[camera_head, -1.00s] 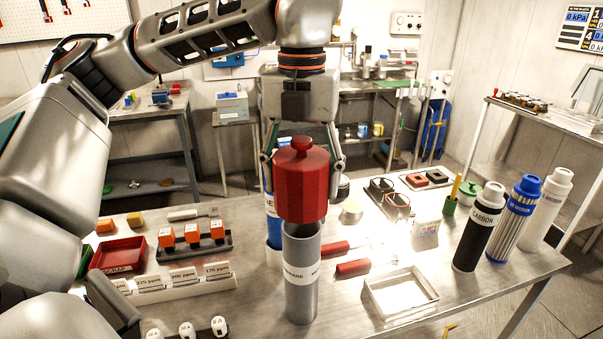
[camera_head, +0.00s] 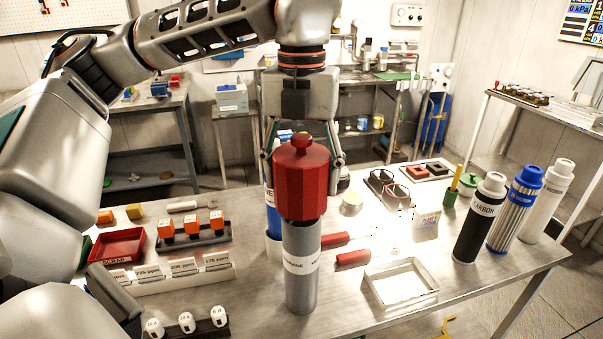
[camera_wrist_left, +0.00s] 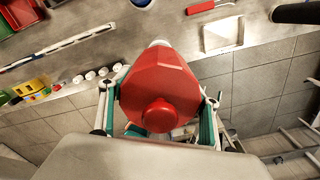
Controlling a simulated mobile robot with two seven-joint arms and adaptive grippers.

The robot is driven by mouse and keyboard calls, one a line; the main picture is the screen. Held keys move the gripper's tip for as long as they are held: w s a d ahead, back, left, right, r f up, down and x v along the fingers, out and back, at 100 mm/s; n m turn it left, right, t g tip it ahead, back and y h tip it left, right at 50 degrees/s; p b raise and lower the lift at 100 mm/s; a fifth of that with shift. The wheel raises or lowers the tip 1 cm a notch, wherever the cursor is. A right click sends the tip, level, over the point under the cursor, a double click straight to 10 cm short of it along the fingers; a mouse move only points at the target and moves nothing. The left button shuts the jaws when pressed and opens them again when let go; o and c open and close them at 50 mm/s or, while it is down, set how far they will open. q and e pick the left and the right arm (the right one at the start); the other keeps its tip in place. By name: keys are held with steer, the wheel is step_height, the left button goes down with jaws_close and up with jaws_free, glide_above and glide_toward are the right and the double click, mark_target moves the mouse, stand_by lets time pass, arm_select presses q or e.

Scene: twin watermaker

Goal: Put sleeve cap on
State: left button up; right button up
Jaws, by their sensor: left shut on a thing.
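The red faceted sleeve cap (camera_head: 302,180) with a round knob sits upright in my left gripper (camera_head: 305,160), whose fingers are on either side of it. Below it stands the grey membrane sleeve (camera_head: 301,265) with a white label band, upright on the bench. The cap's lower edge meets the sleeve's top, and the sleeve's rim is hidden; I cannot tell how deeply the cap is seated. In the left wrist view the cap (camera_wrist_left: 160,92) is between the two fingers and hides most of the sleeve. My right gripper does not show.
A blue-labelled cylinder (camera_head: 272,215) stands close behind the sleeve at left. A white open tray (camera_head: 401,287) and red-handled tools (camera_head: 352,258) lie at right. Carbon (camera_head: 480,220), blue (camera_head: 516,210) and white (camera_head: 547,200) cartridges stand farther right. A red scrap bin (camera_head: 118,246) is at left.

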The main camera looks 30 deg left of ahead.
mark_target(301, 137)
arm_select(q)
steer(key=shift+p, duration=0.3)
stand_by(1.1)
steer(key=shift+f+b, duration=1.35)
steer(key=shift+f, duration=0.7)
steer(key=o, duration=1.2)
steer(key=shift+c, duration=0.2)
step_height(301, 137, up, 12)
